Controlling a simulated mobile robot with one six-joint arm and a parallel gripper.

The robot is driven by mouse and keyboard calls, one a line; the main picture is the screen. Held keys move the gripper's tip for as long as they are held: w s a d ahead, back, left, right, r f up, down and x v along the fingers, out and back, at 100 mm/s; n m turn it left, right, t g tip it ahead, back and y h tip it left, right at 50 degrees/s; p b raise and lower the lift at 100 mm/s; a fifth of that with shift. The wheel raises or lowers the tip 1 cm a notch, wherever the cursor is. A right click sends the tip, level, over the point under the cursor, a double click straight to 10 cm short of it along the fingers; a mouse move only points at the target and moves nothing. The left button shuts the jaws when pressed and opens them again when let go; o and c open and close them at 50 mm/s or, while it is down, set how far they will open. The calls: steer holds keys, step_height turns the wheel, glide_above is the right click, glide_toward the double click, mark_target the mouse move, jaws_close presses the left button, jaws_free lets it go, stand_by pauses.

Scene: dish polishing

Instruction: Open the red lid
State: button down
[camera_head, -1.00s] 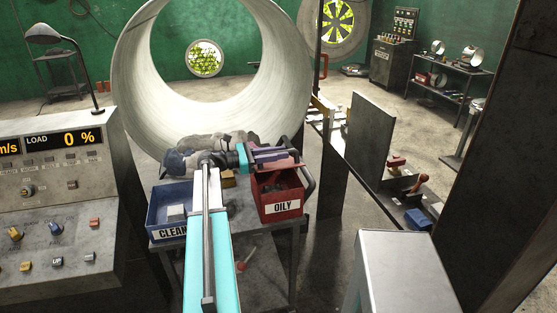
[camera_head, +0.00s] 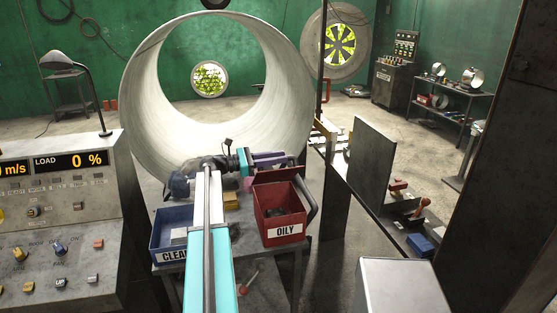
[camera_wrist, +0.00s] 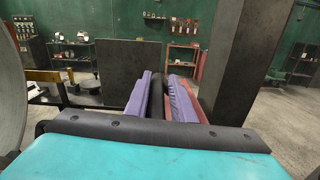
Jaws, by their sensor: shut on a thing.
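The red bin (camera_head: 284,231) marked OILY stands on a small metal table, with dark contents showing inside. Its red lid (camera_head: 277,175) stands raised at the back of the bin, tilted up. My gripper (camera_head: 272,159) is just behind and above the lid, its purple fingers partly hidden by it. In the wrist view, the two purple finger pads (camera_wrist: 160,95) are closed around a dark bar (camera_wrist: 155,90), which looks like the lid's handle. A strip of red lid (camera_wrist: 194,98) shows beside the right pad.
A blue bin (camera_head: 172,229) marked CLEAN stands left of the red bin. A large metal ring (camera_head: 143,90) rises behind the table. A control console (camera_head: 60,205) is at left, and an upright dark plate (camera_head: 371,160) stands at right.

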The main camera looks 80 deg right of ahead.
steer(key=shift+w+d+f, duration=0.15)
steer(key=shift+d+f, duration=0.05)
steer(key=shift+f, duration=0.3)
steer(key=c, duration=1.8)
jaws_free()
steer(key=shift+o, duration=0.8)
steer(key=shift+d+f, duration=0.15)
steer(key=shift+w, duration=0.1)
steer(key=b+v, duration=0.4)
steer(key=v, duration=0.9)
steer(key=shift+w+a+r+b, duration=0.25)
steer(key=shift+w+r+b, duration=0.05)
steer(key=shift+r, duration=0.05)
